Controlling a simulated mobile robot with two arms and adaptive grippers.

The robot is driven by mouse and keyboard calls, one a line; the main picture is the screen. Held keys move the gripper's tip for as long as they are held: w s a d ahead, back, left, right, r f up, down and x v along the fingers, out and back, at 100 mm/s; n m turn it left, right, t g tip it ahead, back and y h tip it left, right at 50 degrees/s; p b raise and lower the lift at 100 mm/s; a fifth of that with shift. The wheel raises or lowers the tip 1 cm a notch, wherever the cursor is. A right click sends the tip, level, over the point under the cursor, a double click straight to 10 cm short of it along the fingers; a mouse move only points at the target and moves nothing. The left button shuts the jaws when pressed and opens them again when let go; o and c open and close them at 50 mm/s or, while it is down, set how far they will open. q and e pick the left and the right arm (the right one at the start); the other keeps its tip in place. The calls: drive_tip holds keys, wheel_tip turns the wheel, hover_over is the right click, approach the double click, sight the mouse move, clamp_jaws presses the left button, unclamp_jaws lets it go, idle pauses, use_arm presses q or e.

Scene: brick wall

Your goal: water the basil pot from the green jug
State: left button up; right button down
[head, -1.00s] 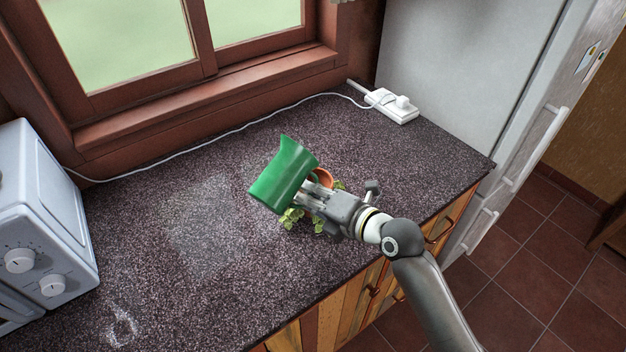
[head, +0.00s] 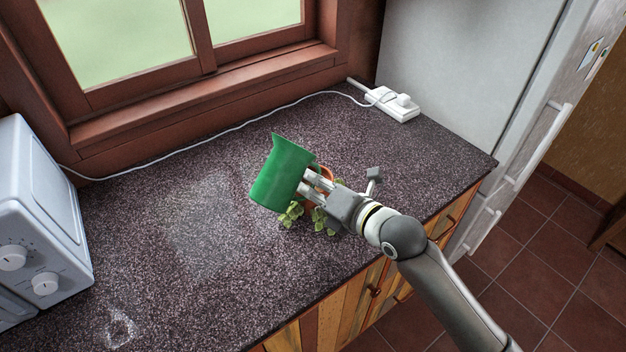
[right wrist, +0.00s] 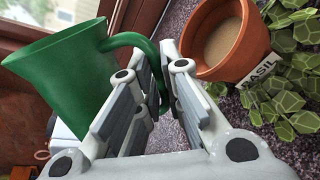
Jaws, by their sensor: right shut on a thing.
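The green jug (head: 281,174) is held above the counter by my right gripper (head: 311,186), which is shut on its handle. The jug leans slightly; its mouth faces up in the head view. In the right wrist view the jug (right wrist: 55,85) fills the left side, with its handle between my fingers (right wrist: 155,80). The basil pot (head: 326,173), terracotta, is mostly hidden behind the jug and gripper in the head view. In the right wrist view the pot (right wrist: 228,62) shows a BASIL label and a brown inside, with green leaves (right wrist: 290,90) beside it. My left gripper is out of view.
A white microwave (head: 40,225) stands at the left of the speckled counter (head: 200,290). A power strip (head: 392,104) with a white cable lies at the back right by the fridge (head: 460,70). The counter between microwave and jug is clear.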

drive_tip(key=shift+w+d+r+n, duration=0.1)
drive_tip(key=shift+r+n, duration=0.2)
drive_tip(key=shift+r, duration=0.05)
drive_tip(key=shift+w+n+t, duration=0.1)
drive_tip(key=shift+n+t, duration=0.3)
drive_tip(key=shift+f+b, duration=0.15)
drive_tip(key=shift+b, duration=0.25)
idle(1.1)
drive_tip(key=shift+d+n, duration=0.1)
drive_tip(key=shift+n, duration=0.2)
drive_tip(key=shift+s+a+f+n+t+b, duration=0.25)
drive_tip(key=shift+n+t+b, duration=0.2)
drive_tip(key=shift+n, duration=0.35)
drive_tip(key=shift+s+a+r+n, duration=0.2)
drive_tip(key=shift+r+n, duration=0.15)
drive_tip(key=shift+n, duration=0.15)
drive_tip(key=shift+s+a+f+n+t+b, duration=0.25)
drive_tip(key=shift+f+n+t+b, duration=0.3)
drive_tip(key=shift+n+b, duration=0.35)
drive_tip(key=shift+s+a+r+n+t, duration=0.1)
drive_tip(key=shift+s+r+n+t, duration=0.15)
drive_tip(key=shift+n, duration=0.25)
drive_tip(key=shift+s+a+r+n+t, duration=0.15)
drive_tip(key=shift+r+n, duration=0.15)
drive_tip(key=shift+n, duration=0.2)
